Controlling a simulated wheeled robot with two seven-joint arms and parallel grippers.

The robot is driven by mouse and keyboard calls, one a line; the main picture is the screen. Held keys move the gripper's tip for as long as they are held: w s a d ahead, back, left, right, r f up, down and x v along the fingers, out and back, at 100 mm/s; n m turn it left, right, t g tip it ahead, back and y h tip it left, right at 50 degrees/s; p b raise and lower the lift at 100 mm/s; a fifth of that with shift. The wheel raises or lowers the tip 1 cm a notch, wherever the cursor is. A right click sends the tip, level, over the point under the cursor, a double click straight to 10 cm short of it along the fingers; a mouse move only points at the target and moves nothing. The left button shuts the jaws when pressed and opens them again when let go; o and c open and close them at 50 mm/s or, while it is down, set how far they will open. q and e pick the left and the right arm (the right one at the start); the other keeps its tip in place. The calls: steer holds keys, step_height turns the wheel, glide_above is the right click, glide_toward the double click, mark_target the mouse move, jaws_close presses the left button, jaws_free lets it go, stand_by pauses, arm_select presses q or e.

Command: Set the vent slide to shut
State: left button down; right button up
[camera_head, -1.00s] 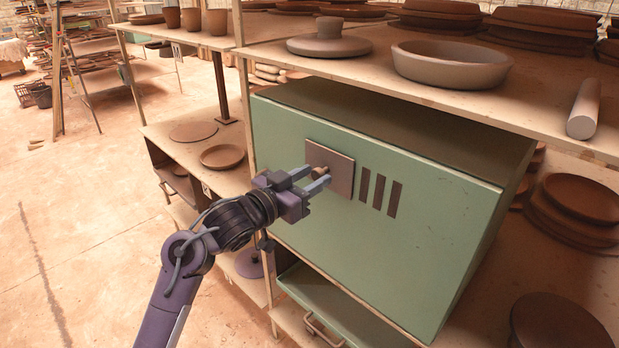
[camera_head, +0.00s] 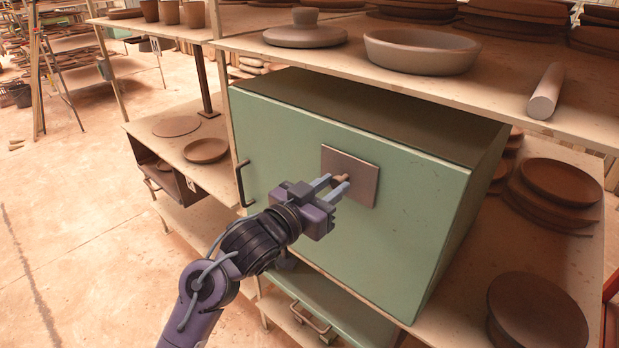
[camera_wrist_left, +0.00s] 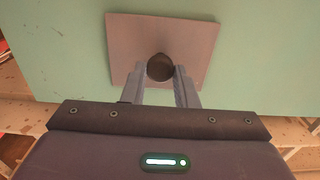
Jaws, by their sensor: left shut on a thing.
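The vent slide is a flat grey-brown plate (camera_head: 349,164) on the front of a green cabinet (camera_head: 287,140). It has a small round knob (camera_head: 341,182), which shows dark between the fingers in the left wrist view (camera_wrist_left: 160,67). My left gripper (camera_head: 335,187) is shut on the knob, with one finger on each side of it. No vent slots show on the cabinet front; the plate sits where they were seen before. My right gripper is not in view.
A wooden shelf (camera_head: 480,82) with clay dishes overhangs the cabinet top. Clay discs (camera_head: 560,182) lie on the shelf to the right. The floor at left is open.

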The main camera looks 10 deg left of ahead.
arm_select(q)
steer(key=shift+f, duration=0.1)
steer(key=shift+s+d, duration=0.1)
steer(key=shift+d, duration=0.05)
steer(key=c, duration=1.1)
jaws_free()
steer(key=shift+d, duration=0.1)
steer(key=shift+c, duration=0.2)
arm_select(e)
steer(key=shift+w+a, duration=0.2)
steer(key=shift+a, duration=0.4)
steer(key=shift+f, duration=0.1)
arm_select(q)
steer(key=b+v, duration=0.2)
steer(key=v, duration=0.6)
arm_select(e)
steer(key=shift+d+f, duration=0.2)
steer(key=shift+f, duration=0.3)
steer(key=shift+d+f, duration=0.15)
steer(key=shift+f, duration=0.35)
